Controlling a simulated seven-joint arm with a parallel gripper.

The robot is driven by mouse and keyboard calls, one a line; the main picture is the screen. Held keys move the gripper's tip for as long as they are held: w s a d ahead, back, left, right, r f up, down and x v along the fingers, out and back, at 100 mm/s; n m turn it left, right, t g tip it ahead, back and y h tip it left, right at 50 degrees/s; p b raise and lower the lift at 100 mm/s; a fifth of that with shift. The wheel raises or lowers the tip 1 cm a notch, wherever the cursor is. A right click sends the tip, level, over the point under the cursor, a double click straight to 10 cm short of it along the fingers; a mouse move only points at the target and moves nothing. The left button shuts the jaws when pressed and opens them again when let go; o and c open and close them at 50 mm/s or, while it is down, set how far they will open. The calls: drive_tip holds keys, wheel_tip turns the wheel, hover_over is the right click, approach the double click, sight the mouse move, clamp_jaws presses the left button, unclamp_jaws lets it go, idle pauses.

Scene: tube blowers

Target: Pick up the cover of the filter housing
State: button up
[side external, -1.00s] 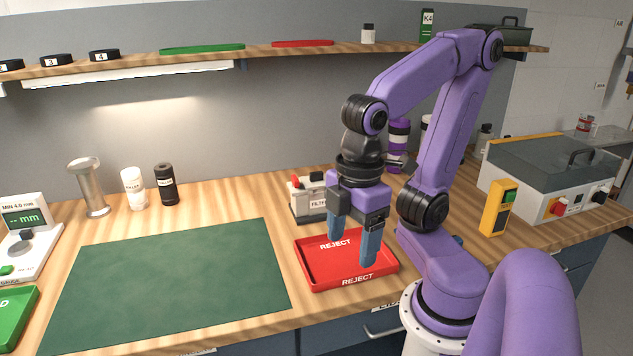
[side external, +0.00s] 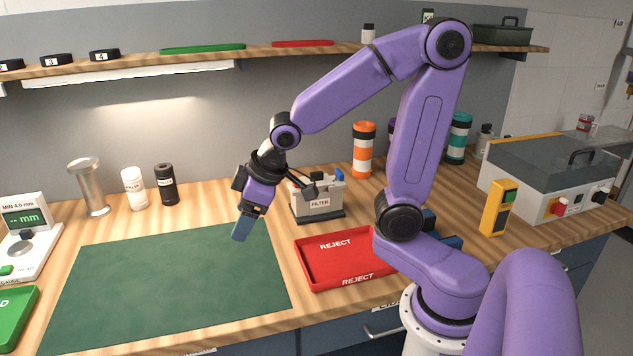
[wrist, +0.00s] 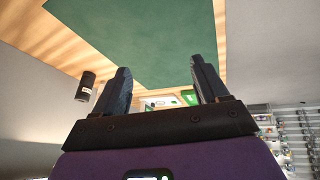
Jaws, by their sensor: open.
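The filter housing (side external: 316,203) is a grey box labelled FILTER, standing on the bench behind the red tray in the side view. Its cover (side external: 318,183) appears to be the top part, with a blue piece at its right end; my wrist partly hides the left end. My gripper (side external: 242,229) is to the left of the housing, above the right part of the green mat, apart from the housing and tilted. In the wrist view my gripper (wrist: 160,84) has its two fingers wide apart with nothing between them. The housing is not seen there.
A red REJECT tray (side external: 312,277) lies in front of the housing. The green mat (side external: 170,290) is bare. A black bottle (side external: 166,185), a white bottle (side external: 133,188) and a metal stand (side external: 90,187) are at the back left. An orange-banded container (side external: 363,150) stands behind the housing.

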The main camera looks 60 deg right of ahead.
drive_tip(key=w+d+m+t+h, duration=0.25)
drive_tip(key=w+d, duration=0.25)
drive_tip(key=d, duration=0.3)
drive_tip(key=w+d+m+t+h, duration=0.1)
drive_tip(key=w+d+m+t, duration=0.3)
drive_tip(key=d, duration=0.4)
drive_tip(key=s+d+r+m+t+h, duration=0.1)
drive_tip(key=s+d+m+h, duration=0.25)
drive_tip(key=s+d, duration=0.4)
drive_tip(key=s+d+r+m+t+h, duration=0.2)
drive_tip(key=s+d+m+h, duration=0.15)
drive_tip(key=s, duration=0.75)
approach(318, 174)
drive_tip(key=shift+h, duration=0.25)
drive_tip(key=shift+x, duration=6.35)
drive_tip(key=shift+a+f, duration=0.1)
drive_tip(key=c, duration=1)
drive_tip(key=shift+c, duration=0.5)
